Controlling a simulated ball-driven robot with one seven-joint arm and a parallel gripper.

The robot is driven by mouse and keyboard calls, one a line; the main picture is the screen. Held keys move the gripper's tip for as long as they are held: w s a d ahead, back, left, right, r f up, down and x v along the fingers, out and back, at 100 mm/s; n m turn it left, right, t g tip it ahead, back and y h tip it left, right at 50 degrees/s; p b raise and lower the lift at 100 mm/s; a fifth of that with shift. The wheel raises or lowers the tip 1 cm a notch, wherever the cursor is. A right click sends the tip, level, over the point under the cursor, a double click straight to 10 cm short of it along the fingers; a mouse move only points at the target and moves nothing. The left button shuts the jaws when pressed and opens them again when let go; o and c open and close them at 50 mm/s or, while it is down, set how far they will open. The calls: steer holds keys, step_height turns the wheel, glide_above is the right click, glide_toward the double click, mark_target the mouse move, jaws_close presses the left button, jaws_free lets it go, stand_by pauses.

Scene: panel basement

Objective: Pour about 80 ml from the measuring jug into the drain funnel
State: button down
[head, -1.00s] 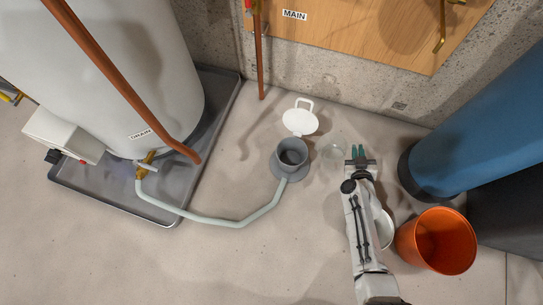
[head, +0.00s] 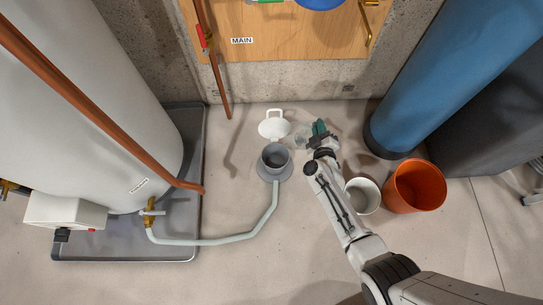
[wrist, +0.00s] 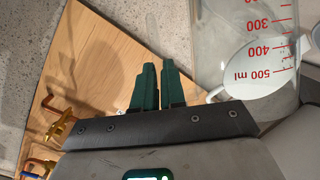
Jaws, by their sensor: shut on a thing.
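The clear measuring jug (head: 301,134) is faint in the head view, just up and right of the grey drain funnel (head: 274,171). In the wrist view the jug (wrist: 282,20) fills the upper right, with red marks for 300, 400 and 500 ml. My gripper (head: 319,127) is beside the jug, on its right in the head view. In the wrist view its green fingers (wrist: 157,75) are nearly together, closed on the jug, but the gripped part is hard to make out. Liquid level and whether the jug is off the floor cannot be told.
A pale hose (head: 225,240) runs from the funnel to the tank's valve. A white bucket (head: 363,196) and an orange bucket (head: 414,187) stand right of my arm. A blue cylinder (head: 430,90) rises behind them.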

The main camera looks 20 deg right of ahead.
mark_target(311, 124)
steer(key=shift+a+r+n, duration=0.35)
steer(key=shift+r+n, duration=0.05)
steer(key=shift+r, duration=0.15)
steer(key=shift+h, duration=0.3)
steer(key=shift+a+n+t+h+b, duration=0.3)
steer(key=shift+a+n+t+b, duration=0.2)
steer(key=shift+a+n+b, duration=0.9)
stand_by(1.5)
steer(key=shift+d+r+m+p, duration=0.2)
steer(key=shift+d+m+p, duration=0.05)
steer(key=shift+m+p, duration=0.1)
steer(key=shift+d+r+m+g+p, duration=0.1)
steer(key=shift+d+m+g+p, duration=0.2)
steer(key=shift+d+m+p, duration=0.8)
steer(key=shift+d+f+m+y, duration=0.25)
steer(key=shift+d+f+y, duration=0.15)
steer(key=shift+f+y, duration=0.3)
steer(key=shift+d+f+m+g+b, duration=0.35)
steer(key=shift+d+f+m, duration=0.35)
steer(key=shift+f, duration=0.25)
steer(key=shift+f, duration=0.1)
